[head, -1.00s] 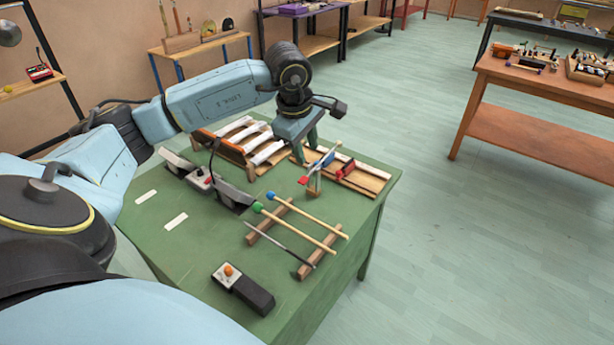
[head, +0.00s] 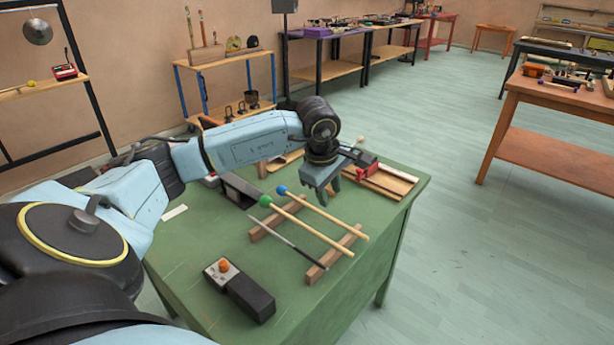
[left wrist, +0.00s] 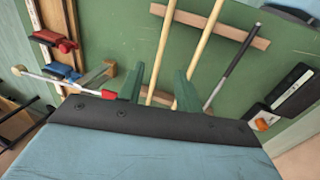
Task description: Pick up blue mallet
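The blue mallet has a blue head (head: 282,190) and a pale wooden handle (head: 340,224), and lies across two wooden rails on the green table. Its handle (left wrist: 164,45) also shows in the left wrist view, but the head is hidden there. My left gripper (head: 328,194) is open above the table, just beyond the blue mallet. In the left wrist view the open fingers (left wrist: 160,80) straddle the line of the blue mallet's handle, with nothing held. I cannot tell how high they are above it. My right gripper is not in view.
A green-headed mallet (head: 266,201) and a dark thin rod (head: 292,240) lie beside the blue mallet on the rails (head: 336,252). A black box with an orange knob (head: 252,298) is near the front. Red and blue clamps (left wrist: 55,55) stand left in the wrist view.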

